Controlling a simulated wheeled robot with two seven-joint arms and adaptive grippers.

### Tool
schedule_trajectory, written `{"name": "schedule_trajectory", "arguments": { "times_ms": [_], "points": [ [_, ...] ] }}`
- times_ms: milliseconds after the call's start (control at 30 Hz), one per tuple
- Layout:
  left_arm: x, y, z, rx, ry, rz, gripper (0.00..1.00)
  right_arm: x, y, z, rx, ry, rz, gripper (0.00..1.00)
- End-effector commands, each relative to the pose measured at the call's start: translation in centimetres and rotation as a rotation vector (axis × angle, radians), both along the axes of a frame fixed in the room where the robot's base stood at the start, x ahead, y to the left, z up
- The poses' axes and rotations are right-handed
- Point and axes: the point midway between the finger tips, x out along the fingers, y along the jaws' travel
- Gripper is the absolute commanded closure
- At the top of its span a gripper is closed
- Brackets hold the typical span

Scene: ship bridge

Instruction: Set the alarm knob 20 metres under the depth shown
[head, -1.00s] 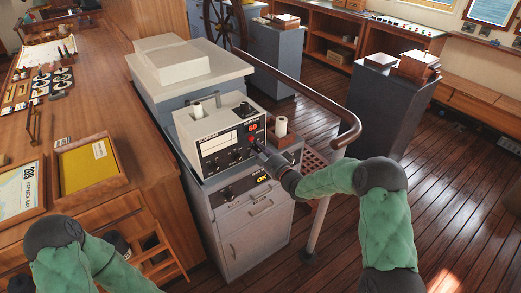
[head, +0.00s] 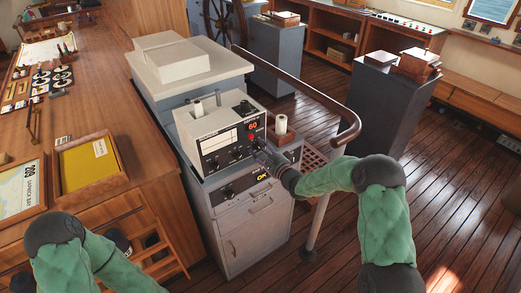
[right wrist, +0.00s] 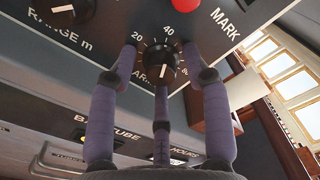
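The depth sounder (head: 190,129) is a pale box with a dark front panel on the grey cabinet. Its red display (head: 253,125) appears to read 60. The black alarm knob (right wrist: 158,56) with a white pointer line shows in the right wrist view, with 20 and 40 on the scale around it. I cannot read its exact setting. My right gripper (right wrist: 160,52) is at the panel, with purple fingers on either side of the knob and a third below it. The side fingers stand apart, with small gaps to the knob. My left gripper is out of view.
The black range knob (right wrist: 72,10) is left of the fingers, and a red button (right wrist: 186,4) sits above, near MARK. A handrail (head: 310,92) curves behind my right forearm. A wooden chart table (head: 120,100) stands left.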

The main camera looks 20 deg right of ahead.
Motion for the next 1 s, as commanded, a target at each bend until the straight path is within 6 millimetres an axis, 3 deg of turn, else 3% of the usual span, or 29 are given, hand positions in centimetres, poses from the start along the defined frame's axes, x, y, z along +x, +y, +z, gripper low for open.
{"name": "schedule_trajectory", "arguments": {
  "times_ms": [433, 1000],
  "points": [
    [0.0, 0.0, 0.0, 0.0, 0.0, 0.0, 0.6, -1.0, -0.5, 0.0, -0.001, 0.0, -0.002, 0.47],
    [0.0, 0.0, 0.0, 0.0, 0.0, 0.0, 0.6, -10.2, -3.8, 0.0, -0.001, 0.001, -0.003, 0.47]
  ]
}}
